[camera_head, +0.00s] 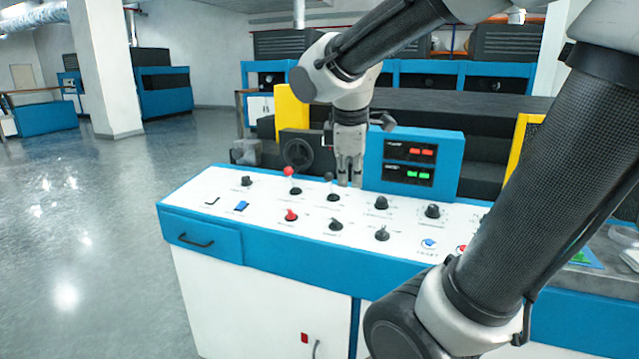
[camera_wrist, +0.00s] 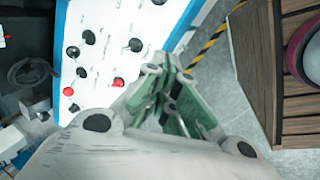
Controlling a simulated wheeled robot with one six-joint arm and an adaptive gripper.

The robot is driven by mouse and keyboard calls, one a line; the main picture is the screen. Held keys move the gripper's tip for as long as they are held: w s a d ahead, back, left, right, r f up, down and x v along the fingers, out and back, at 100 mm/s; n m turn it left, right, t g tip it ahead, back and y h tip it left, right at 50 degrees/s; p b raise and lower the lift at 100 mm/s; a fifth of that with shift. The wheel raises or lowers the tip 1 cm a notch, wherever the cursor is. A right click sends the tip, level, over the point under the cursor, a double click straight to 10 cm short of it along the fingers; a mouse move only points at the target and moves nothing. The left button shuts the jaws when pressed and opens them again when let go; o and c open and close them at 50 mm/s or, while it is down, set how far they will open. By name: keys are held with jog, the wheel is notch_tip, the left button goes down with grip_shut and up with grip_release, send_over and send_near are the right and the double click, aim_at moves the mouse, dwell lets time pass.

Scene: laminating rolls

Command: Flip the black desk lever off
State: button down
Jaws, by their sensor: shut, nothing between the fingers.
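The black desk lever (camera_head: 329,177) stands on the far row of the white sloped control panel, with a black ball tip above a round black base. It also shows in the wrist view (camera_wrist: 73,52), left of the fingers. My gripper (camera_head: 350,184) points down just right of the lever in the head view, fingers together and empty. Whether it touches the panel or is above it is hard to tell. In the wrist view my gripper (camera_wrist: 172,75) appears over the panel's edge, apart from the lever.
A red-tipped lever (camera_head: 289,172) stands just left of the black one. A blue display box (camera_head: 447,150) rises behind the panel, right of my gripper. A black handwheel (camera_head: 298,154) is behind, at left.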

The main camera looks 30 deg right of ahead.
jog(key=w+a+f+n+h, duration=0.1)
jog(key=w+n, duration=0.5)
jog(key=w, duration=0.1)
jog(key=w+a+f+n+h, duration=0.1)
jog(key=w+a+n, duration=0.1)
jog(key=w+n, duration=0.5)
jog(key=shift+w+a+h, duration=0.3)
jog(key=shift+w+h, duration=0.1)
jog(key=shift+w, duration=0.3)
jog(key=w+d+f, duration=0.4)
jog(key=d+f, duration=0.3)
jog(key=d, duration=0.1)
jog(key=shift+w, duration=0.35)
jog(key=shift+w, duration=0.1)
jog(key=shift+w+d+r+y, duration=0.1)
jog(key=shift+d+r+y, duration=0.1)
jog(key=shift+y, duration=0.1)
